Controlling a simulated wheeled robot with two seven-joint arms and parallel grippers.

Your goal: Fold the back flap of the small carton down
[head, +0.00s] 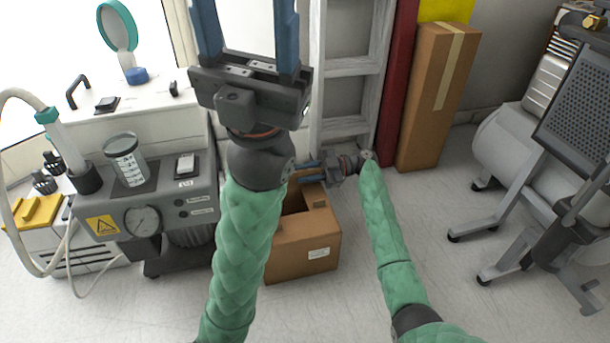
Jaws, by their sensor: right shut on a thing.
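The small carton (300,252) is a brown cardboard box on the floor in the middle of the head view, with a white label on its front. Its top is open and the dark inside shows. My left arm hides its left part. My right gripper (306,173) is at the carton's back edge, blue fingers pointing left, shut on what looks like the back flap; the flap itself is mostly hidden. My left gripper (247,22) is raised high, close to the camera, with its blue fingers wide apart and nothing between them.
A grey compressor unit (190,212) with a gauge stands left of the carton. A pale ladder (347,100), a red post (398,90) and a tall carton (432,100) stand behind. A wheeled compressor (520,150) is at right. Floor between is clear.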

